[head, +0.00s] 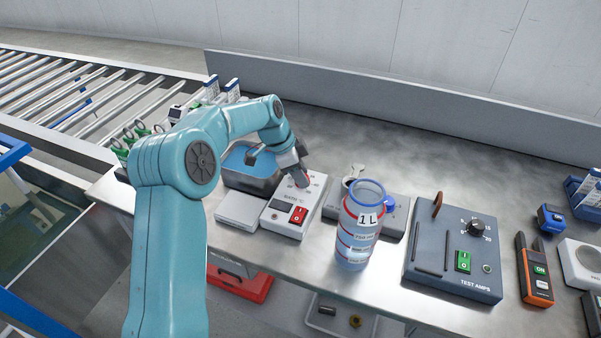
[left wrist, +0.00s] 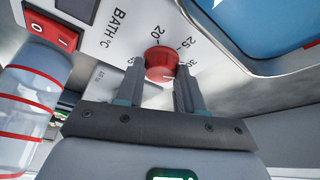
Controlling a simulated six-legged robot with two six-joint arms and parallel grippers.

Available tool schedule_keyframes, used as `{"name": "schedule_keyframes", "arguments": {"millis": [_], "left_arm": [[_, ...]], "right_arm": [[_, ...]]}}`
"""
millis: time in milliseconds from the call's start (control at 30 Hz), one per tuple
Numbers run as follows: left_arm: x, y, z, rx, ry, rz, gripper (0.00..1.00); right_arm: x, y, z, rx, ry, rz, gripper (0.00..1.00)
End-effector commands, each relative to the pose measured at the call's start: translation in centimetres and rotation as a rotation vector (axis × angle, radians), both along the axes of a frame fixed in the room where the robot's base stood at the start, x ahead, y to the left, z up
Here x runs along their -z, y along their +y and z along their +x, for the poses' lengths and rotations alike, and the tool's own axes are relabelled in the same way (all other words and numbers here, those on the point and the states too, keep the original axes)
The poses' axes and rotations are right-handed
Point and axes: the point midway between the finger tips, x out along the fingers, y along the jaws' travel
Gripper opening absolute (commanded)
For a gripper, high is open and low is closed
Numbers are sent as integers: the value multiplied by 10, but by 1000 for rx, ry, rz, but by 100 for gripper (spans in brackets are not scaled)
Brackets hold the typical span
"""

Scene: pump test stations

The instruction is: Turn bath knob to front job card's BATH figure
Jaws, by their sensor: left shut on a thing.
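The bath control box (head: 287,226) is white, with a "BATH °C" label and a red rocker switch (head: 298,214). Its red round knob (left wrist: 160,60) shows in the left wrist view between my left gripper's fingers (left wrist: 160,80), which are shut on it. Scale figures 20, 25 and 30 are printed around the knob; I cannot tell which figure its pointer meets. In the head view my left gripper (head: 301,176) covers most of the knob. Small cards with blue tops (head: 212,87) stand at the back left; their writing is too small to read. My right gripper is not in view.
Further right are the test amps box (head: 453,255) and an orange-black meter (head: 535,272). The bench behind them is clear.

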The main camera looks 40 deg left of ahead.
Motion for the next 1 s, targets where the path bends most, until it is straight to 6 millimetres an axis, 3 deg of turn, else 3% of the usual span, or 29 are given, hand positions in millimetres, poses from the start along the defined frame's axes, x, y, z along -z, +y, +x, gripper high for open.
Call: {"name": "schedule_keyframes", "arguments": {"millis": [33, 67, 100, 133, 400, 533, 1000], "left_arm": [[-1, 1, 0, -1, -1, 3, 7], [-1, 1, 0, -1, -1, 3, 44], [-1, 1, 0, -1, -1, 3, 57], [-1, 1, 0, -1, -1, 3, 61], [-1, 1, 0, -2, 0, 2, 61], [-11, 4, -2, -2, -2, 2, 61], [-118, 38, -31, -3, -4, 3, 61]], "right_arm": [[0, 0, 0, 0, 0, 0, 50], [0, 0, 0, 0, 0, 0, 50], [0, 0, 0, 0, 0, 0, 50], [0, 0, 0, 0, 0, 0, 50], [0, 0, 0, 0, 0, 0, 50], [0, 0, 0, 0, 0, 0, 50], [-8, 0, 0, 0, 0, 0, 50]]}}
